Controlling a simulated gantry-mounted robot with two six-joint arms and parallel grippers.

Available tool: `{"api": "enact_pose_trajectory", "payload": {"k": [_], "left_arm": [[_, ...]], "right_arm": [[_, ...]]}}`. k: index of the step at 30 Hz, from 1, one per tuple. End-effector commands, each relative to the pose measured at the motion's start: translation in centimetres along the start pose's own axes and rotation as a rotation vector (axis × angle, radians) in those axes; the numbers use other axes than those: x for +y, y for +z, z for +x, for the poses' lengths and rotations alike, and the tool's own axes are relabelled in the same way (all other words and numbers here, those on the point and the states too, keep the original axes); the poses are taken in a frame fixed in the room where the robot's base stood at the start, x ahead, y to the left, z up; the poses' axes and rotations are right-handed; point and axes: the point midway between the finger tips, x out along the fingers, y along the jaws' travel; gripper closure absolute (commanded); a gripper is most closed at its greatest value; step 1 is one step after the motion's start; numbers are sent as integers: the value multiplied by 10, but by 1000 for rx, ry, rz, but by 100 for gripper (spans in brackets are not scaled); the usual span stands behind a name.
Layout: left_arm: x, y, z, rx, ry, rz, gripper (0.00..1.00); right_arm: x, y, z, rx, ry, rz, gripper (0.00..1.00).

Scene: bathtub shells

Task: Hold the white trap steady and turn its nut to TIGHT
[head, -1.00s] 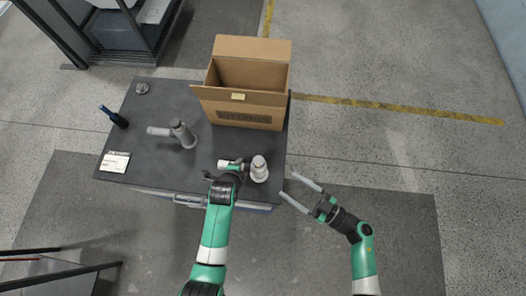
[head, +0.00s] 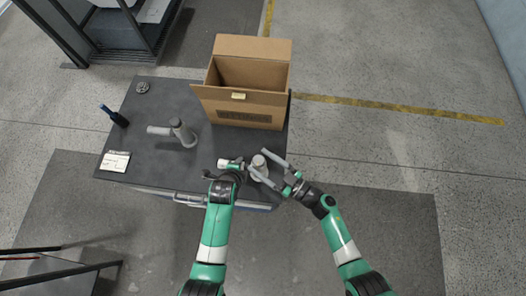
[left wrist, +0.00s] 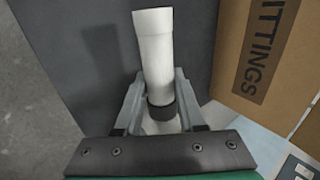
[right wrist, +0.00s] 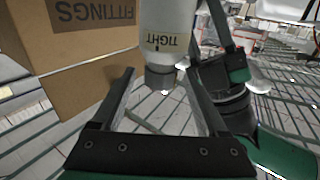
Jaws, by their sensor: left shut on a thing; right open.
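The white trap (head: 259,162) stands at the table's front right corner, its side pipe (head: 224,164) pointing left. My left gripper (left wrist: 160,100) is shut on the trap's side pipe, just around its dark collar. In the head view its fingers are mostly hidden by its own wrist. My right gripper (head: 257,162) is open, its two fingers on either side of the trap. In the right wrist view, the grey nut (right wrist: 160,78) is between the open fingers, with gaps at both sides. The word TIGHT (right wrist: 166,42) and a dark mark show on the white body above the nut.
A cardboard fittings box (head: 240,105) stands open at the back right of the dark table (head: 150,165). A grey trap (head: 182,133), a blue-topped dark item (head: 115,117), a paper card (head: 114,161) and a round disc (head: 143,87) lie to the left.

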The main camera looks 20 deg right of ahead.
Motion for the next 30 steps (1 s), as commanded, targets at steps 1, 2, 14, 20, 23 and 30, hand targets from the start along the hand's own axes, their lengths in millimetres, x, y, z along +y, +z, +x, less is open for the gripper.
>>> {"api": "enact_pose_trajectory", "payload": {"k": [1,2,14,20,23,30], "left_arm": [[0,0,0,0,0,0,100],[0,0,0,0,0,0,100],[0,0,0,0,0,0,100],[0,0,0,0,0,0,100],[0,0,0,0,0,0,100],[0,0,0,1,0,0,100]], "right_arm": [[0,0,0,0,0,0,24],[0,0,0,0,0,0,24],[0,0,-1,0,0,0,88],[0,0,-1,1,-2,0,100],[2,-1,0,2,-28,-3,100],[8,1,2,-3,-242,-2,100]]}}
